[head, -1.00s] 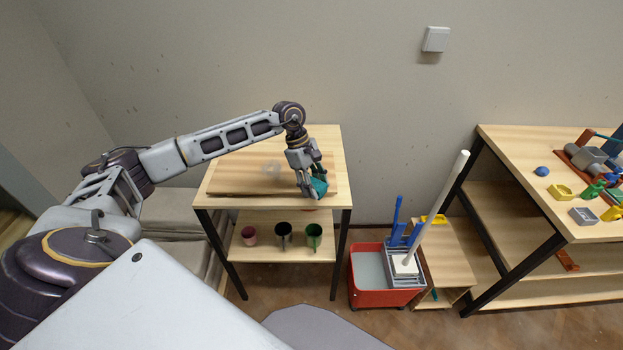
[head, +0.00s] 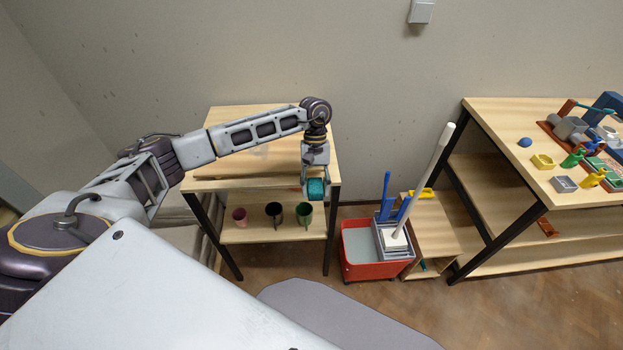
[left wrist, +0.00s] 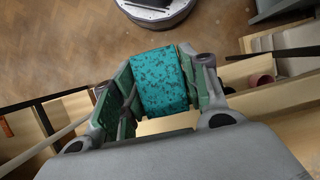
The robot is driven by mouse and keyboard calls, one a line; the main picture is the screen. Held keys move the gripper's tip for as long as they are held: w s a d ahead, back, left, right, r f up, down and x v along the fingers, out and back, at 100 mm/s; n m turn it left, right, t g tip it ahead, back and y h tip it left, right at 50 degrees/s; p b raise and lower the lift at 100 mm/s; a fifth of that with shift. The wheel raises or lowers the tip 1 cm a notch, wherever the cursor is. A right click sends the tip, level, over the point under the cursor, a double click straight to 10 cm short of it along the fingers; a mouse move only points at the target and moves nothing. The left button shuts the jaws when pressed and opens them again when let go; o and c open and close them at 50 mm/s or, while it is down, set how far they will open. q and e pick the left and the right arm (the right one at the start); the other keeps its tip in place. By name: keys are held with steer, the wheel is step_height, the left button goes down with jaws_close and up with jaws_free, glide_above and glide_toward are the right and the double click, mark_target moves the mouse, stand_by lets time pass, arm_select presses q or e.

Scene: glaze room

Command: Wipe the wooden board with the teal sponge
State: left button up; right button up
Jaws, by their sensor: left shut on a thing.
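The teal sponge (head: 316,189) is held between the fingers of my left gripper (head: 315,184), at the front right of the small wooden table. In the left wrist view the speckled sponge (left wrist: 160,82) fills the gap between the two green-padded fingers of the gripper (left wrist: 162,88). The wooden board (head: 225,178) lies flat on the table top, with a faint pale smudge (head: 262,152) on it. My left arm covers much of the board. The sponge is by the table's front edge; whether it touches anything is unclear. My right gripper is out of view.
A larger table (head: 500,125) bears several small objects.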

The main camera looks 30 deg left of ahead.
mark_target(322, 200)
arm_select(q)
steer(key=d+f+m, duration=0.1)
steer(key=m, duration=0.1)
steer(key=d+m+y, duration=0.1)
steer(key=m, duration=0.1)
steer(key=s+d+f+m+y, duration=0.1)
steer(key=m, duration=0.1)
steer(key=shift+s+f, duration=0.1)
steer(key=shift+f, duration=0.25)
steer(key=shift+g, duration=0.3)
